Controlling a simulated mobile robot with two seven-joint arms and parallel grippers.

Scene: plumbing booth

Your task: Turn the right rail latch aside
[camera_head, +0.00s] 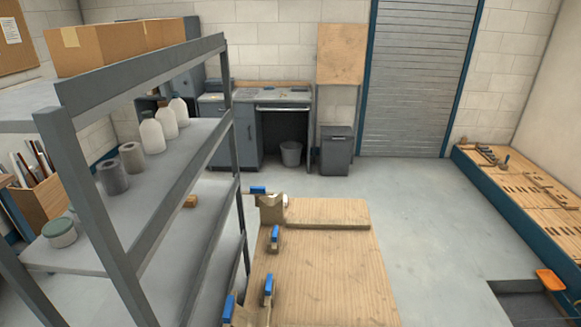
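No part that I can surely call the right rail latch shows. Several small blue-handled fittings stand along the left edge of a wooden bench top (330,275): one at the far corner (258,190), one in the middle (275,235), one nearer (268,287) and one at the bottom edge (228,309). They are too small to tell whether any is a latch or how it is turned. An orange piece (550,279) sits at the lower right beside a dark recess. Neither of my grippers is in view.
A grey metal shelf (150,80) with bottles and jars fills the left. A long blue-sided bench with a wooden top (525,190) runs along the right wall. A grey desk, a bin (291,153) and a roller door (420,75) stand behind. The floor between is clear.

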